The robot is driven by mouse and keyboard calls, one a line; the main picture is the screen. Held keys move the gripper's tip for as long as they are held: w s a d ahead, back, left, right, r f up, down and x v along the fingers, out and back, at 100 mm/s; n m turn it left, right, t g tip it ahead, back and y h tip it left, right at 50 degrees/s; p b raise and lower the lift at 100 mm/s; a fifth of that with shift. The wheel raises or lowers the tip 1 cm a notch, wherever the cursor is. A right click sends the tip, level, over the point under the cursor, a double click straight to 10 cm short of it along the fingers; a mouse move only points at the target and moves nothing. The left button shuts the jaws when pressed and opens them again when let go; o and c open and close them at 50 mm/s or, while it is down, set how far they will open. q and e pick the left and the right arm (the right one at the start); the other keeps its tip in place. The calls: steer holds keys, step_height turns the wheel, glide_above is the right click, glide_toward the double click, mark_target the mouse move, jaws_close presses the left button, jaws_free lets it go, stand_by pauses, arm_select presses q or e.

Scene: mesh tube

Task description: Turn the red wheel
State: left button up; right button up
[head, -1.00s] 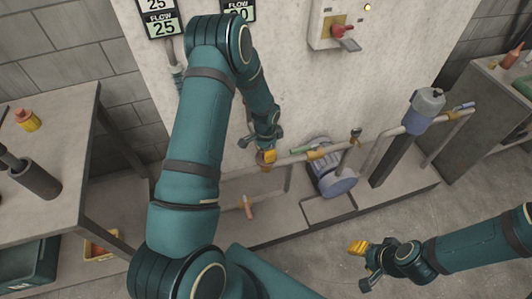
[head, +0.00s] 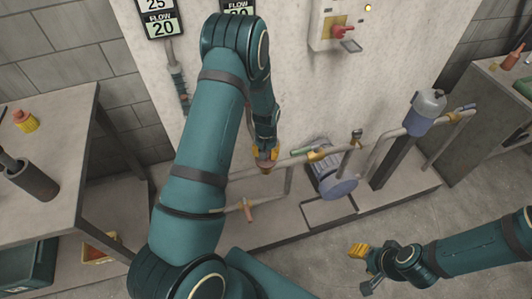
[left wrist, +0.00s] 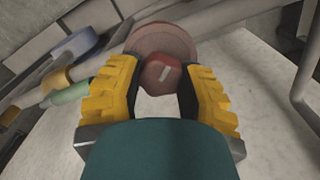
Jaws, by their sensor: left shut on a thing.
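The red wheel shows in the left wrist view as a dull red disc (left wrist: 163,40) with a red hub (left wrist: 160,74) that carries a white mark. My left gripper (left wrist: 160,96) has one yellow finger on each side of the hub and is shut on it. In the head view my left gripper (head: 266,163) is at the left part of the pipe in front of the pale wall, and the wheel is mostly hidden there by the gripper. My right gripper (head: 362,265) is over the floor at the lower right, away from the wheel; its opening is unclear.
A pipe (head: 293,161) with a green-handled valve (head: 303,152) runs right to a blue-grey pump (head: 332,180) and a grey-blue canister (head: 424,108). A panel with a red switch (head: 343,32) hangs above. A table (head: 70,125) stands left.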

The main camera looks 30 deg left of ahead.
arm_select(q)
steer(key=shift+s+f+n, duration=0.1)
steer(key=shift+n, duration=1.5)
steer(key=shift+d, duration=0.1)
steer(key=o, duration=1.2)
step_height(320, 180, up, 12)
